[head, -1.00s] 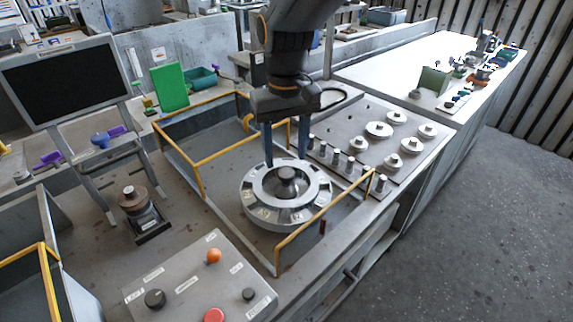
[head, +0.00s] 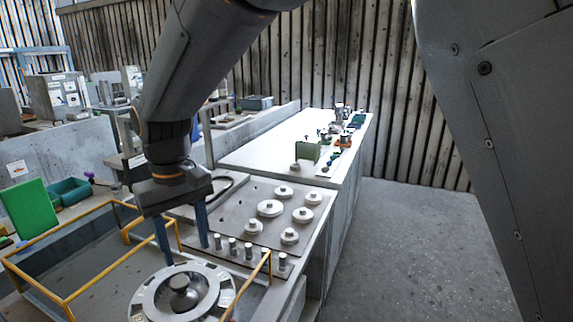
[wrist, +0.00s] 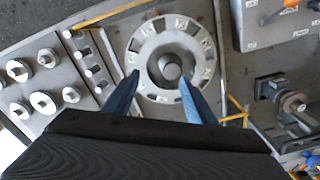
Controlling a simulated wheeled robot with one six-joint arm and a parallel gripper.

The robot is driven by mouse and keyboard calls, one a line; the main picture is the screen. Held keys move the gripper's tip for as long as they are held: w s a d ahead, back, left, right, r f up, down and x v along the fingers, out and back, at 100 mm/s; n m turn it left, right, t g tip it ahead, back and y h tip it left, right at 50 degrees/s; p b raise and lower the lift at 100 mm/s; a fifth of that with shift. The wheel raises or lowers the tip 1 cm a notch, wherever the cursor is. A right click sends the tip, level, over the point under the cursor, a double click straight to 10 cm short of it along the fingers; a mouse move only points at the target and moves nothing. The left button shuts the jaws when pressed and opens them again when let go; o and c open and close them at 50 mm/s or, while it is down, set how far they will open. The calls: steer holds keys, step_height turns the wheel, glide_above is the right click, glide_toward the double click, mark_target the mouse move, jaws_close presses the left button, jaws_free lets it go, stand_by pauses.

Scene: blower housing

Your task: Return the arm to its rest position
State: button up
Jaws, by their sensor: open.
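My gripper (head: 183,238) points down with its two blue fingers apart and nothing between them. It is above the far side of a round metal blower housing (head: 143,305), a slotted ring with a dark central hub, and apart from it as far as I can tell. In the wrist view my gripper (wrist: 160,88) shows its fingertips spread over the near part of the housing (wrist: 147,43). The housing sits on the grey bench inside a yellow rail frame. The lower edge of the housing is cut off in the head view.
Yellow rails (head: 40,281) surround the housing area. A green panel (head: 31,211) stands at left. A white table (head: 262,150) lies behind; open floor (head: 400,240) is at right.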

steer(key=w+d+f+m, duration=0.1)
steer(key=w+d+m, duration=0.15)
steer(key=d, duration=0.55)
steer(key=w+d+f+m, duration=0.1)
steer(key=w+d+f, duration=0.15)
steer(key=d, duration=0.55)
steer(key=s+d+f+m, duration=0.2)
steer(key=d, duration=0.7)
steer(key=s+d+f+m+t, duration=0.1)
steer(key=s+d+m, duration=0.1)
steer(key=d, duration=0.7)
steer(key=s+d+f+m, duration=0.2)
steer(key=s+d, duration=0.1)
steer(key=d, duration=0.7)
steer(key=shift+s+f, duration=0.3)
steer(key=shift+f, duration=0.05)
